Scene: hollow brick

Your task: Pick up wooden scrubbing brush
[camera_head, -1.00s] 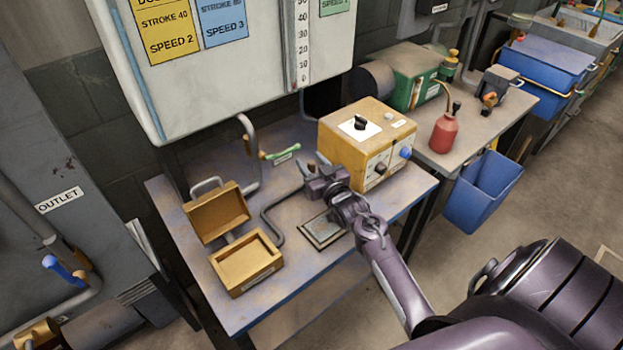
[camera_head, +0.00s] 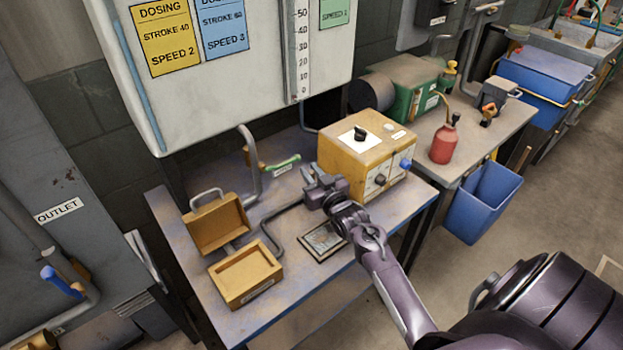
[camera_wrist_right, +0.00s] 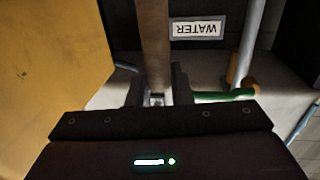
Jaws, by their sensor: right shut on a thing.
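My right gripper (camera_head: 309,174) is over the blue-grey table, at the left side of the yellow control box. In the right wrist view the two dark fingers (camera_wrist_right: 157,88) are shut on a flat brown wooden bar (camera_wrist_right: 154,42), which looks like the handle of the wooden scrubbing brush. The bar runs from between the fingers to the top edge of that view. Its far end and any bristles are out of the picture. In the head view I cannot make the brush out clearly at the gripper. My left gripper is not in view.
The yellow control box (camera_head: 350,158) stands close to the right of my gripper. A green-handled valve (camera_head: 284,164) is behind it, near a WATER label (camera_wrist_right: 196,30).

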